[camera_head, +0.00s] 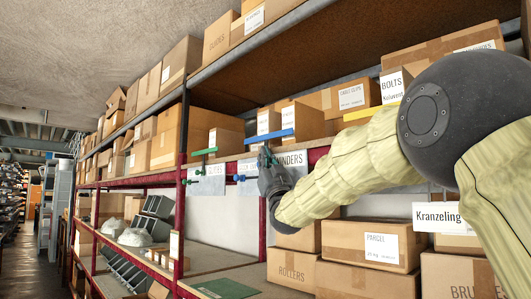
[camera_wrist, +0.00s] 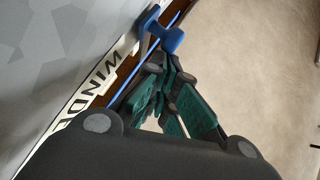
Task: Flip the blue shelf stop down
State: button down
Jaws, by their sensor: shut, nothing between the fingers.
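The blue shelf stop shows in the head view as a long blue bar (camera_head: 268,137) standing above the shelf edge, in front of cartons. A blue knob (camera_head: 241,178) sticks out to the lower left of my gripper. In the wrist view a blue knob (camera_wrist: 173,41) with a rounded end stands just beyond my fingertips, and a thin blue strip runs behind it. My gripper (camera_head: 266,157) is at the shelf front, below the bar. Its green fingers (camera_wrist: 163,67) are shut and empty, close to the knob; I cannot tell whether they touch it.
A white "WINDERS" label (camera_head: 289,160) is on the shelf edge right beside my gripper. A green stop (camera_head: 204,152) is to the left and a yellow one (camera_head: 362,113) to the right. A red upright (camera_head: 181,190) stands left. Cartons (camera_head: 370,245) fill the lower shelf.

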jog(key=shift+s, duration=0.15)
notch_tip(320, 180, down, 6)
jog(key=b, duration=0.7)
jog(key=shift+r+b, duration=0.15)
jog(key=shift+b, duration=0.25)
jog(key=shift+r, duration=0.15)
